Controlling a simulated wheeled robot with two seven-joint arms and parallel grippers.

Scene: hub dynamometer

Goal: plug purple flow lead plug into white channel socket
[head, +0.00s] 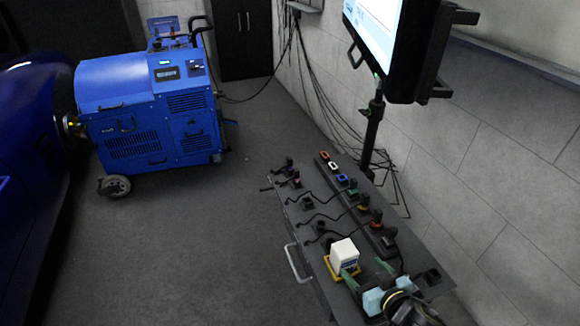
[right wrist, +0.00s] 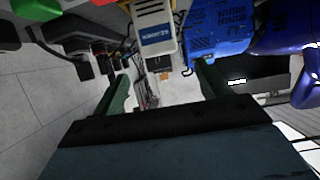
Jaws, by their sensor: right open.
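The white channel socket (head: 333,166) shows as a small white-rimmed square near the far end of the dark socket strip on the cart, between an orange socket and a blue one. My left gripper is not in view.
A white box (head: 344,252) on a yellow base stands just beyond my right gripper. The cart (head: 312,262) has a handle on its left. A monitor (head: 378,45) on a stand rises behind it. A blue machine (head: 150,110) stands far left; open floor lies between.

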